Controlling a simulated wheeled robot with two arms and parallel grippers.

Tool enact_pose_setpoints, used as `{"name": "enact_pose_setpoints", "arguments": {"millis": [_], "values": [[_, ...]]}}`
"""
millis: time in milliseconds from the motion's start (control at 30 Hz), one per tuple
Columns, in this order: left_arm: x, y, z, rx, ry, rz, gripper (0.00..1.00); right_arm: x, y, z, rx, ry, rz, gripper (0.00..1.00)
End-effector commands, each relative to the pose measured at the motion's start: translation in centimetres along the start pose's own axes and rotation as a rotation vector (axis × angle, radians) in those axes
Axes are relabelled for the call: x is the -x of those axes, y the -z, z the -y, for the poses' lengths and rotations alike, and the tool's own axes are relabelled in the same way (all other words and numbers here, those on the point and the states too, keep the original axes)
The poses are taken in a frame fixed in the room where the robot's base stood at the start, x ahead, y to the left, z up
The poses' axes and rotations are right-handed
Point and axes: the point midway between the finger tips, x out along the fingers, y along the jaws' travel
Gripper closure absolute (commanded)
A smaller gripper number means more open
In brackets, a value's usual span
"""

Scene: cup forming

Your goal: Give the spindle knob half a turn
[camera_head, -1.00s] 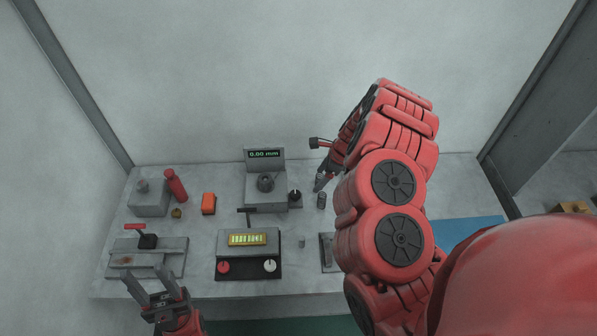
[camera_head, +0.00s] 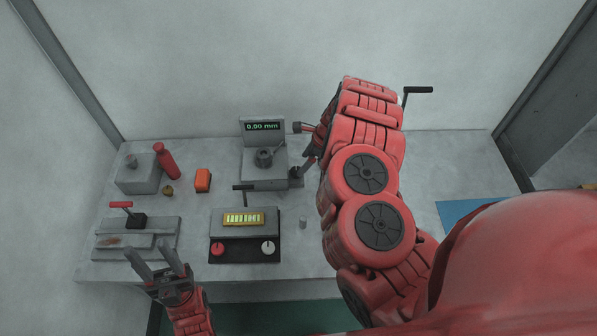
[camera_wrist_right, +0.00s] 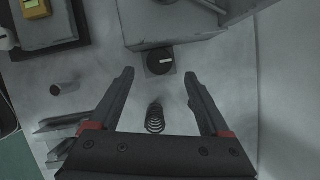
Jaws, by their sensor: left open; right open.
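The spindle knob seems to be the black round knob with a white line (camera_wrist_right: 160,61), on a small grey block at the foot of the gauge stand. In the head view the knob (camera_head: 297,172) is partly covered by my right gripper (camera_head: 304,170). In the right wrist view my right gripper (camera_wrist_right: 159,75) is open and empty, with the knob just beyond and between its fingertips; I cannot tell whether they touch it. The gauge stand (camera_head: 263,155) has a display reading 0.00 mm. My left gripper (camera_head: 153,248) is open and empty at the bench's front left.
A dark coil spring (camera_wrist_right: 155,115) stands between my right fingers' lines, lower in the wrist view. A press box (camera_head: 238,222) with a red and a white knob is in front of the gauge.

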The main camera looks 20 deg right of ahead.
Motion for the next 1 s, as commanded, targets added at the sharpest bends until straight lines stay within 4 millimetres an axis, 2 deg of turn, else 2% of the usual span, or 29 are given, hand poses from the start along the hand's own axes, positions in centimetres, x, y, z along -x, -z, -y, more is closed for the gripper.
{"name": "enact_pose_setpoints", "arguments": {"millis": [167,333,533,833,867,1000], "values": [[-0.4,0.1,0.0,0.0,0.0,0.0,0.5,-2.5,0.2,-0.2,0.001,-0.004,-0.005,0.19],[-0.7,0.1,0.0,0.0,0.0,0.0,0.5,-4.1,0.3,0.0,-0.002,0.0,-0.007,0.19],[-0.8,0.1,0.0,0.0,0.0,0.0,0.5,-5.2,0.1,-0.1,0.001,-0.001,-0.002,0.19],[-0.7,0.1,0.0,0.0,0.0,0.0,0.5,-5.4,0.0,-0.1,-0.001,-0.002,0.0,0.19],[-0.7,0.1,0.0,0.0,0.0,0.0,0.5,-5.4,0.0,-0.1,0.0,-0.002,0.0,0.21],[-0.7,0.1,0.0,0.0,0.0,0.0,0.5,-5.4,0.0,-0.1,0.0,-0.002,0.0,0.46]]}}
